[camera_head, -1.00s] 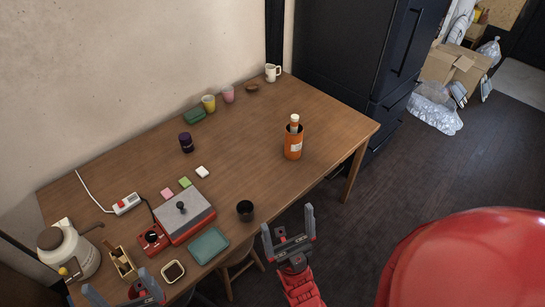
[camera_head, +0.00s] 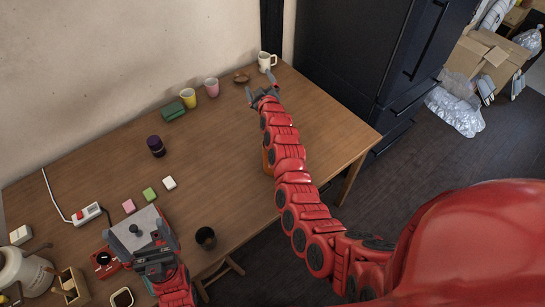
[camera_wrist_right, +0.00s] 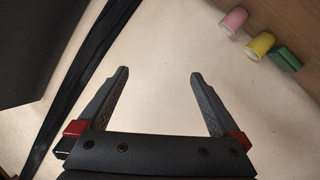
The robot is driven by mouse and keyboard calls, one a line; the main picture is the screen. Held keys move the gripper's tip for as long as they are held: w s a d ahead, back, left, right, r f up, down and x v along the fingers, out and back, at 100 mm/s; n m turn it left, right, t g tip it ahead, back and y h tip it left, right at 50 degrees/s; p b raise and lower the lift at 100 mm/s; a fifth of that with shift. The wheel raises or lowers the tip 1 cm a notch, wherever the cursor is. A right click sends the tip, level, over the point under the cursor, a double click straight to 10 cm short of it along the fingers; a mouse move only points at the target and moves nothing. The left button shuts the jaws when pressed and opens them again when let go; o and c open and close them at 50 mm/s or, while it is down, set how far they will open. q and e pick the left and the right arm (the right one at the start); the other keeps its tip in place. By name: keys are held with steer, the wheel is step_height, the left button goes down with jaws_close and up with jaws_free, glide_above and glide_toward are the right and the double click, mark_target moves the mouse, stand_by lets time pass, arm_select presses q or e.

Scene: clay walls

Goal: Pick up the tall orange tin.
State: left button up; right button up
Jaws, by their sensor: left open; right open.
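The orange tin (camera_head: 266,158) stands on the wooden table, mostly hidden behind my right arm in the head view; only a thin strip of its left side shows. My right gripper (camera_head: 259,86) is open and empty, reaching past the tin to the table's far end, near the white mug. In the right wrist view the open jaws (camera_wrist_right: 159,74) have only the pale wall between them, and the tin does not show. My left gripper (camera_head: 146,231) is open, over the red and grey box at the table's left part.
On the wooden table (camera_head: 225,140), a white mug (camera_head: 266,61), a brown dish (camera_head: 241,77), pink (camera_head: 211,87) and yellow cups (camera_head: 188,98) and a green block (camera_head: 172,111) line the back. A dark jar (camera_head: 156,146) and black cup (camera_head: 206,238) stand nearer.

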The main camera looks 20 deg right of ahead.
steer(key=s+r+n+g, duration=0.1)
steer(key=s+n+g, duration=0.4)
steer(key=s+r+n+g, duration=0.1)
steer(key=s+n+g, duration=0.4)
steer(key=s+g, duration=0.1)
steer(key=s+a+n+g+p, duration=0.1)
steer(key=s+n+g, duration=0.4)
steer(key=shift+s+r+g+y, duration=0.3)
steer(key=shift+s+r+y, duration=0.05)
steer(key=shift+r+y, duration=0.05)
steer(key=shift+s+d+f+n, duration=0.1)
steer(key=shift+f+n, duration=0.2)
step_height(320, 180, down, 9)
steer(key=shift+f+b, duration=0.2)
steer(key=shift+b, duration=0.25)
step_height(320, 180, down, 7)
steer(key=p, duration=0.3)
steer(key=shift+w+d, duration=0.2)
steer(key=shift+w, duration=0.1)
steer(key=shift+f, duration=0.1)
